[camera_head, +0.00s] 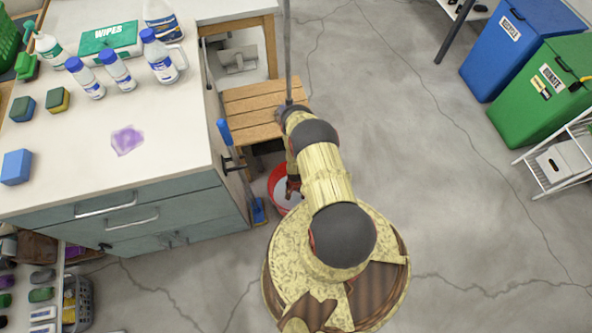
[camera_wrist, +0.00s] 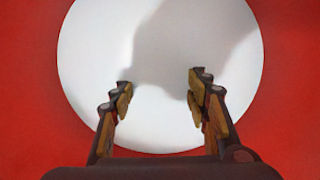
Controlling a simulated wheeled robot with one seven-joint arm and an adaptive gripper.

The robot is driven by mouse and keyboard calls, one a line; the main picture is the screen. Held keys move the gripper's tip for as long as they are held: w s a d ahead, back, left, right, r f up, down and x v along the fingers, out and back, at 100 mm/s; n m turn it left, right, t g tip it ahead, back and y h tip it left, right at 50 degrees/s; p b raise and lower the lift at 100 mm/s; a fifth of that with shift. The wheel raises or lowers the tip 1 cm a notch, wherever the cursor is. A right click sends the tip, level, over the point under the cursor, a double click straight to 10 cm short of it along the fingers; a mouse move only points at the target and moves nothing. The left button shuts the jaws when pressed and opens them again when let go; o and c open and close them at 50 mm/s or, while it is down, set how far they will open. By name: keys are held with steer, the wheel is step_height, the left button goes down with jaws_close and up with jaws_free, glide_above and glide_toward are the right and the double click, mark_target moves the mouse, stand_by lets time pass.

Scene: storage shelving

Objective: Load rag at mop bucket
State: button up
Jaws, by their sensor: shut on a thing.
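A red bucket (camera_head: 273,181) with a white inside stands on the floor beside the counter, partly hidden by my arm. My gripper (camera_head: 292,187) is at the bucket's opening. In the wrist view my gripper (camera_wrist: 160,88) points down into the bucket, whose red wall (camera_wrist: 285,60) surrounds a round white area (camera_wrist: 90,50). A shadow falls on the white area. A flat purple patch (camera_head: 127,140), a rag or a stain, lies on the counter. I see no other rag.
The counter (camera_head: 170,165) holds bottles, sponges and a green wipes box (camera_head: 110,40). A blue-handled broom (camera_head: 238,170) leans at its side. A slatted wooden stool (camera_head: 250,105) stands behind the bucket. Blue and green bins (camera_head: 515,50) stand at right. The floor between is clear.

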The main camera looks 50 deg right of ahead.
mark_target(296, 195)
steer(key=shift+r+p, duration=1.15)
steer(key=shift+r, duration=1.05)
